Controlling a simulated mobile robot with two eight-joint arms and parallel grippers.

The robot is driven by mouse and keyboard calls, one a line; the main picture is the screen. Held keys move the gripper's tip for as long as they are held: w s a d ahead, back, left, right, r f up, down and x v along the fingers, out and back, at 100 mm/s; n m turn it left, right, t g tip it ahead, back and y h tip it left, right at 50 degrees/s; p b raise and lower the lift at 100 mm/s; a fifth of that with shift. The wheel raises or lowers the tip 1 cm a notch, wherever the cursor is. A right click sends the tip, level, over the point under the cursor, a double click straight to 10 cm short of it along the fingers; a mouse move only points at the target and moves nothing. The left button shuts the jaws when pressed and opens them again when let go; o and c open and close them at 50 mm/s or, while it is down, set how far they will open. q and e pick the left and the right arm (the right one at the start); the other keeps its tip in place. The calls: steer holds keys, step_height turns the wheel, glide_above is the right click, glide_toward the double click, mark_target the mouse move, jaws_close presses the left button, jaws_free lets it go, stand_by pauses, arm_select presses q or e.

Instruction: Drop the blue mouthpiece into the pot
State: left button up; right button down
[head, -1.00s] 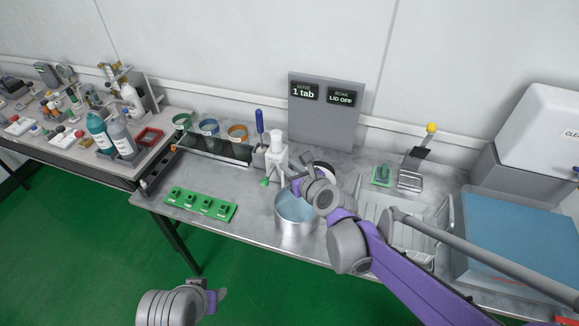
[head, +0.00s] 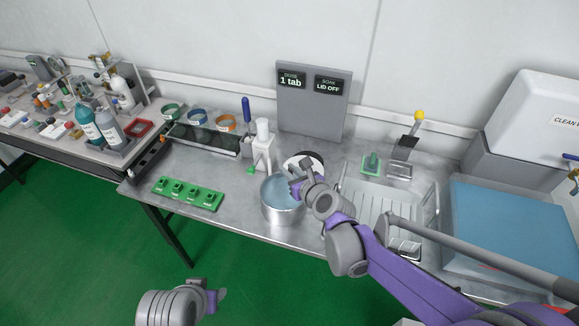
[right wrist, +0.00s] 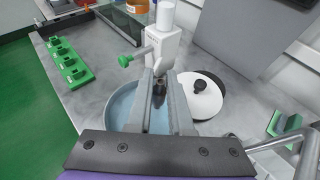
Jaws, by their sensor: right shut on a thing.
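A steel pot (head: 282,216) with pale blue liquid stands near the bench's front edge. It also shows in the right wrist view (right wrist: 121,108), below the fingers. My right gripper (head: 296,187) is over the pot's right part. In the right wrist view its fingers (right wrist: 160,90) are shut on a small dark piece (right wrist: 158,96). No blue shows on this piece, so I cannot tell from colour that it is the mouthpiece. My left gripper (head: 216,298) hangs low in front of the bench, and its jaw opening cannot be made out.
A white dispenser (head: 263,148) stands close behind the pot. A white round lid with a black knob (right wrist: 203,99) lies right of it. A green block rack (head: 187,193) is at left, a sink tray (head: 385,205) at right. A grey sign panel (head: 313,105) stands behind.

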steer(key=shift+f, duration=0.3)
steer(key=c, duration=0.7)
jaws_free()
steer(key=shift+c, duration=0.2)
steer(key=shift+r, duration=0.1)
steer(key=v, duration=1)
steer(key=shift+s+d+p, duration=0.25)
steer(key=shift+s+p, duration=0.1)
steer(key=shift+p, duration=0.05)
steer(key=s+d+f+n+g+h+p, duration=0.1)
steer(key=s+d+n, duration=0.3)
steer(key=n, duration=0.6)
steer(key=s+d+f+n+g+h+p, duration=0.1)
steer(key=s+d+n+g+h+p, duration=0.1)
steer(key=s+n, duration=0.7)
steer(key=s+d+f+n+g+h+p, duration=0.1)
steer(key=s+d+n+g+h+p, duration=0.1)
steer(key=s+d+n, duration=0.5)
steer(key=n+g+h, duration=0.1)
steer(key=n, duration=0.3)
steer(key=shift+n+g, duration=0.3)
